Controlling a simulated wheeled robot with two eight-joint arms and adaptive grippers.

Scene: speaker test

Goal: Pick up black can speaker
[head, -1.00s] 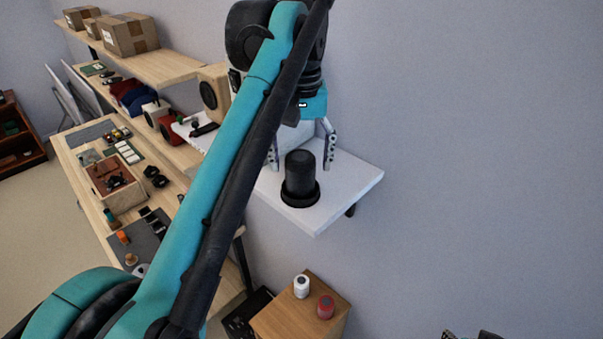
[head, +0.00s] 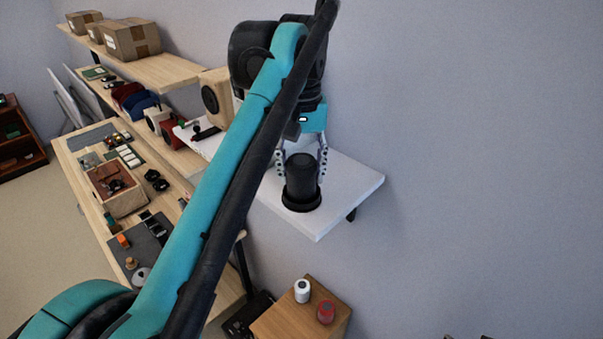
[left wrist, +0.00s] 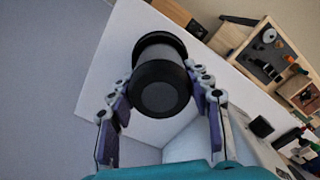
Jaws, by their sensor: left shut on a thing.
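The black can speaker (head: 301,178) stands upright on a round dark base (head: 301,202) on the white wall shelf (head: 345,190). It also shows in the left wrist view (left wrist: 159,87), seen from its top end. My left gripper (head: 302,165) is at the can with one finger on each side of its upper part, shut on it. In the left wrist view the fingers (left wrist: 160,95) flank the can closely. My right gripper is not in view.
A wooden speaker (head: 214,95) and a red one (head: 161,123) stand to the left. A workbench with a wooden tray (head: 122,203) is further left. Below, a small cabinet (head: 290,325) bears a white can (head: 302,291) and a red can (head: 325,312). Bare wall is at right.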

